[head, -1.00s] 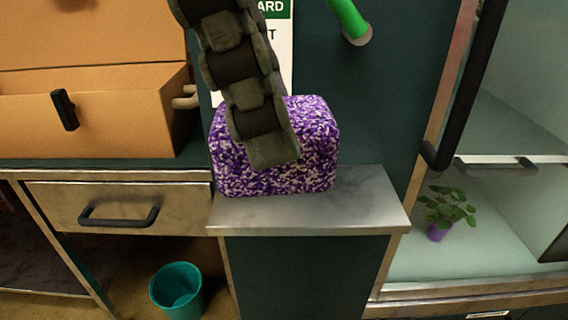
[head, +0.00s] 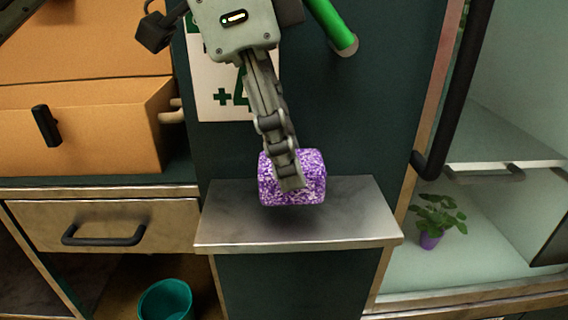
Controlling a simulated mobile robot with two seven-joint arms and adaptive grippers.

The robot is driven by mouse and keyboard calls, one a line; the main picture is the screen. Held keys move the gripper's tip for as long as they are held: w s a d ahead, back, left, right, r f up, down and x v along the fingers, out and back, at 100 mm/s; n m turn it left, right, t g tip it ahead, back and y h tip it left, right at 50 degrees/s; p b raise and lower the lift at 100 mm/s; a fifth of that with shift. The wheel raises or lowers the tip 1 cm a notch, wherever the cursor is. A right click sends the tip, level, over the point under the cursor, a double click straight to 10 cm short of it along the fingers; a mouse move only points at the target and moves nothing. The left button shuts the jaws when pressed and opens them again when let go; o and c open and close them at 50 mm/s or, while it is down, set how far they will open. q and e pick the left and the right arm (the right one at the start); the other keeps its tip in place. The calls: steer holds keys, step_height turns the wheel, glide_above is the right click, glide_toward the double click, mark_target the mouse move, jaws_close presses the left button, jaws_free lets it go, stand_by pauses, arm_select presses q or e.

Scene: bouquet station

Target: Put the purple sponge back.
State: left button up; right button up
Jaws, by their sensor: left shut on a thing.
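The purple and white speckled sponge (head: 310,177) is a block over the back of the small grey metal shelf (head: 300,225), in front of the dark green panel. My left gripper (head: 289,178) comes down from above and is shut on the sponge. The near finger covers part of the sponge's front, and the far finger is hidden. A dark shadow lies on the shelf below the sponge; I cannot tell whether the sponge touches the shelf. My right gripper is not in view.
An orange box (head: 85,125) stands on the counter at left, above a drawer (head: 110,225). A teal bin (head: 166,300) is below. A green bar (head: 332,28) sticks out from the panel. A glass-fronted cabinet with a potted plant (head: 435,218) is at right. The shelf's front is clear.

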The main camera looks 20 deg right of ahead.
arm_select(q)
steer(key=shift+f, duration=1.2)
steer(key=o, duration=1.2)
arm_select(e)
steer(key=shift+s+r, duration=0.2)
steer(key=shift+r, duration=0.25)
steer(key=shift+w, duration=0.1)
